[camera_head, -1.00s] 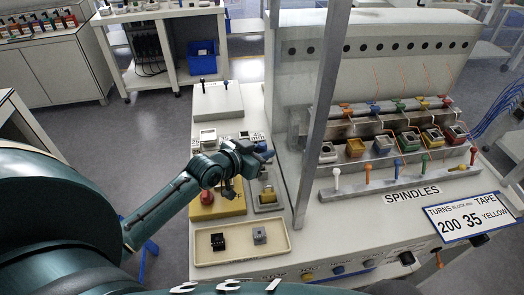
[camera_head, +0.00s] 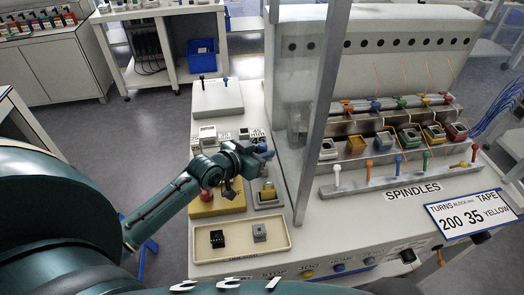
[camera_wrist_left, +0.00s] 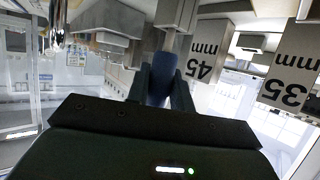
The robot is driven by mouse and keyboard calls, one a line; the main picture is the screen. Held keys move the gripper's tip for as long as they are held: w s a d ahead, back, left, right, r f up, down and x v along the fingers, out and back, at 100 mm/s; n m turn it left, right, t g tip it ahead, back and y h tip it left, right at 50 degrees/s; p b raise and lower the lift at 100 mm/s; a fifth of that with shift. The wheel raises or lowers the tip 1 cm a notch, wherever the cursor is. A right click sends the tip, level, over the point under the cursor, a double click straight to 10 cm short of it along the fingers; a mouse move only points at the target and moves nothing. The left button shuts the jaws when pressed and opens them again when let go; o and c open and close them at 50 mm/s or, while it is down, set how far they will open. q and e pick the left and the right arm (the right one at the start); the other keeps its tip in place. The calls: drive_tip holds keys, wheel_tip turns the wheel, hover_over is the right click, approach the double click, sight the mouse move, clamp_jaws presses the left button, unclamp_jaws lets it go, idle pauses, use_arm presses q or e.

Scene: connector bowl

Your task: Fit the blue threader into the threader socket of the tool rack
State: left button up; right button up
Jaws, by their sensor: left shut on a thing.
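My left gripper (camera_head: 264,150) is shut on a blue piece (camera_wrist_left: 161,78), which shows between its fingers in the wrist view; I take it to be the blue threader. The gripper hangs over the left part of the white bench, beside the block labelled 45 mm. A pale block (camera_head: 217,98) with a black and a blue upright handle stands at the back left of the bench; it may be the tool rack. I cannot make out the threader socket. My right gripper is not in view.
A shallow tray (camera_head: 206,256) with a black and a grey block lies in front. A yellow base (camera_head: 222,207) with a red knob sits below my arm. An upright metal post (camera_head: 318,120) stands right of the gripper, before the spindle rack (camera_head: 385,182).

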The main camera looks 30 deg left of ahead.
use_arm(q)
drive_tip(key=shift+f, duration=0.2)
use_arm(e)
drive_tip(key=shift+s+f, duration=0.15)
use_arm(q)
drive_tip(key=shift+f+b, duration=0.75)
drive_tip(key=shift+f, duration=0.3)
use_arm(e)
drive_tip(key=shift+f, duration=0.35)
use_arm(q)
drive_tip(key=o, duration=1)
drive_tip(key=shift+o, duration=0.2)
drive_tip(key=shift+s+a+r, duration=0.1)
drive_tip(key=shift+s, duration=0.35)
drive_tip(key=v, duration=1.1)
drive_tip(key=shift+s+r, duration=0.15)
drive_tip(key=shift+s+a+r, duration=0.15)
drive_tip(key=shift+s+r, duration=0.05)
drive_tip(key=shift+s, duration=0.15)
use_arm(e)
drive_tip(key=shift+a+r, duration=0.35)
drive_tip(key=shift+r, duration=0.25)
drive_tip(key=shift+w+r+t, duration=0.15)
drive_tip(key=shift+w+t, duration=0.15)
